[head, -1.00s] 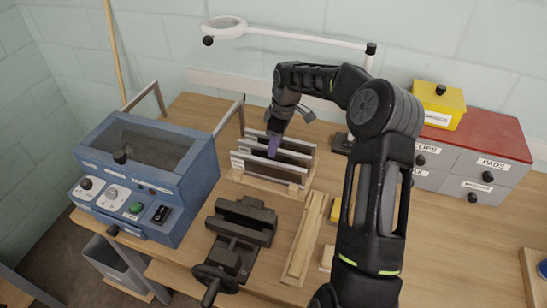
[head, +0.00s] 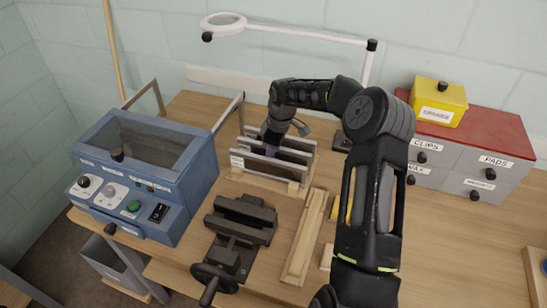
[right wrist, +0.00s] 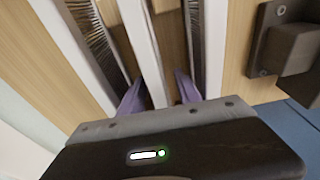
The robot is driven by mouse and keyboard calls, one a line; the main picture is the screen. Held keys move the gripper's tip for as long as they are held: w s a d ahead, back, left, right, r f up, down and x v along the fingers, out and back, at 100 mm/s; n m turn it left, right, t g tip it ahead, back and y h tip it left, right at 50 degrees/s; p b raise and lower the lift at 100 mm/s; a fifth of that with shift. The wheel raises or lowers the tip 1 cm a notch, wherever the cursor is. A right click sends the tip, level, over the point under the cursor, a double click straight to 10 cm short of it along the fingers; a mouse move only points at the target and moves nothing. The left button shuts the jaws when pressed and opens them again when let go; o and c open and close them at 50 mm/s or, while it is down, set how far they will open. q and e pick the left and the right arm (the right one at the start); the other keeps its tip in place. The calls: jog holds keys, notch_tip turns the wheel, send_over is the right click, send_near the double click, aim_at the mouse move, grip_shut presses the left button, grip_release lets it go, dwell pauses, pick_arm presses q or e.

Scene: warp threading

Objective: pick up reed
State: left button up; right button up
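Several reeds with pale rails stand side by side in a wooden rack (head: 262,187) on the bench. My right gripper (head: 271,149) points down among them, near the middle reed (head: 292,157). In the right wrist view, its two purple fingers (right wrist: 158,95) are spread apart. The pale rail of a reed (right wrist: 143,50) runs between them, and a gap to at least one finger shows. The fingertips are partly hidden by the rails in the head view. My left gripper is not in view.
A blue machine (head: 150,170) stands left of the rack, and a dark vise (head: 240,225) is in front. Wooden strips (head: 303,240) lie to the right. A lamp (head: 300,35) arches behind. Drawers (head: 450,165) with a yellow box (head: 438,103) stand at the right.

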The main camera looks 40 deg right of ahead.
jog(key=shift+c, duration=0.6)
grip_shut()
dwell(1.1)
